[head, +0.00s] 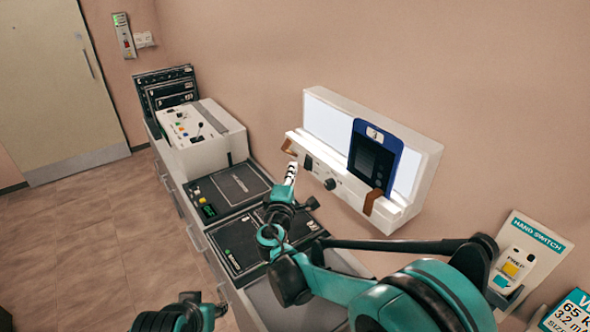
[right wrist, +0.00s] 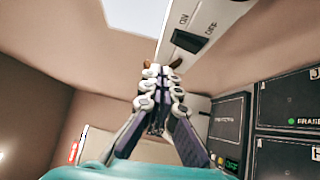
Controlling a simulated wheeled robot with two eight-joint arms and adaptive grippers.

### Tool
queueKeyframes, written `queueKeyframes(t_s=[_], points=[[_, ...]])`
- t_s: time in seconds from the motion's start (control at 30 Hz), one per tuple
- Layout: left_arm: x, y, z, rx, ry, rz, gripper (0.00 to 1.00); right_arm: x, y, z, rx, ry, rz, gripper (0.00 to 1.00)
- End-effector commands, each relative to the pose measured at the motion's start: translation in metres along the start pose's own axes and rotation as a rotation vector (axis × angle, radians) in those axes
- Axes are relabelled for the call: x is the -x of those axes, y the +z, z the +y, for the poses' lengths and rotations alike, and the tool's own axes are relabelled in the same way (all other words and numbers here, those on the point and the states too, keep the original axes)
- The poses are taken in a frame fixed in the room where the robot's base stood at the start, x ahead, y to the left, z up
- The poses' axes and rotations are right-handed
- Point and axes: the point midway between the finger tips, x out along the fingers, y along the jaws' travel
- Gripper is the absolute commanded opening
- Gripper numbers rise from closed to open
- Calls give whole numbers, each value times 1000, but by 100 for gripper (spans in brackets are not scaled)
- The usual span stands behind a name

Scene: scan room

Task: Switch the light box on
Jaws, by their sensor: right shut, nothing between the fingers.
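The light box (head: 428,165) is a white unit on the wall. Its panel (head: 330,118) looks bright white, and a dark film in a blue frame (head: 395,143) stands in front of its right part. A black rocker switch (right wrist: 187,41) marked ON and OFF sits on its lower front; it also shows small at the left end in the head view (head: 308,163). My right gripper (head: 291,168) is shut and empty, just left of and below the switch. In the right wrist view its fingertips (right wrist: 161,69) are close to the switch; contact cannot be told.
A round knob (head: 330,184) and brown clips sit on the light box front. Below runs a counter with dark panels (head: 228,187) and a white control console (head: 205,140). A hand switch holder (head: 520,262) is on the wall at right. Open floor lies left.

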Motion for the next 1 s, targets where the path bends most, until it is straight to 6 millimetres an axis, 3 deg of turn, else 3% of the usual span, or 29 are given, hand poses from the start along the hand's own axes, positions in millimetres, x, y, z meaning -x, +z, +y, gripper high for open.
queueKeyframes(t_s=[0.3,0.43,0.6,1.0], points=[[9,-7,0,0,0,1,40,61,0,12,0,0,3,0],[10,-8,0,0,0,0,40,78,1,15,0,0,2,0],[11,-8,0,0,0,0,40,88,1,16,0,0,2,0],[11,-8,0,0,0,0,40,88,2,16,0,0,1,0]])
